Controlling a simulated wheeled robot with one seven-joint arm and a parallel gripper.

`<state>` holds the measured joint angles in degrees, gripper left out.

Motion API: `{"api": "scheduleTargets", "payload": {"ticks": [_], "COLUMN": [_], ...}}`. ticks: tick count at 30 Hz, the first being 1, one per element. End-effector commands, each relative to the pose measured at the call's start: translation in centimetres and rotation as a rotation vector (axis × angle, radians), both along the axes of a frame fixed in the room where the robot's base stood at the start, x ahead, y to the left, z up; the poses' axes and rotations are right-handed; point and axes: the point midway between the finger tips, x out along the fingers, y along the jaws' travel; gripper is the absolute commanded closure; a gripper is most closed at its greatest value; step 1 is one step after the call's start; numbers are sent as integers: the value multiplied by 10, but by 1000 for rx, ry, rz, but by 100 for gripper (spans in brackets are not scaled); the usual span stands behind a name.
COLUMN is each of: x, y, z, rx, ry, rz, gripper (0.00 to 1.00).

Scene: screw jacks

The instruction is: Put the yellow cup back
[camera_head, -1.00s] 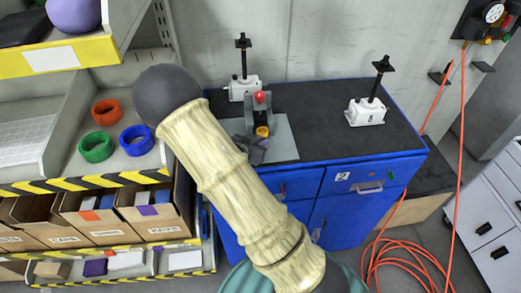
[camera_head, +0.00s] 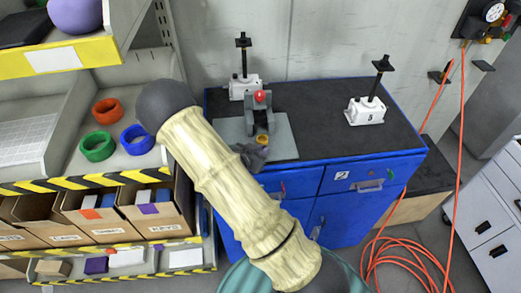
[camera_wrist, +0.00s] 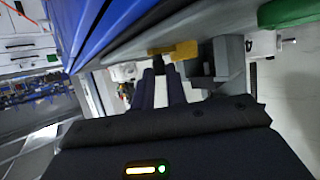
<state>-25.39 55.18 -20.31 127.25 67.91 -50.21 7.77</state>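The yellow cup (camera_head: 262,140) is at the front edge of the grey base plate (camera_head: 284,143) on the blue cabinet, in front of a grey upright fixture with a red ball knob (camera_head: 260,96). My gripper (camera_head: 256,150) is at the cup, partly hidden behind my arm. In the wrist view, the two dark fingers (camera_wrist: 162,72) are close together with the yellow cup (camera_wrist: 185,49) at their tips. It moves along with my gripper, so the fingers appear shut on it. The exact contact and any gap beneath the cup cannot be made out.
White screw jacks stand at the back (camera_head: 243,88) and right (camera_head: 366,111) of the cabinet's black top (camera_head: 320,110). An orange hose (camera_head: 405,262) lies on the floor.

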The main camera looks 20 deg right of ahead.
Motion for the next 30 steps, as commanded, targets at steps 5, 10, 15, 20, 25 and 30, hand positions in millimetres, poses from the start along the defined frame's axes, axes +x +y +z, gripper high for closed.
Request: {"api": "scheduleTargets", "payload": {"ticks": [5, 10, 15, 20, 25, 30], "x": [0, 0, 0, -9, -24, -41], "y": [0, 0, 0, 18, 44, 70], "z": [0, 0, 6, 11, 24, 38], "rx": [1, 1, 0, 2, 3, 3], "ry": [1, 1, 0, -1, -2, -2], "rz": [0, 0, 0, 5, 5, 5], "gripper": [65, 65, 65, 65, 65, 65]}}
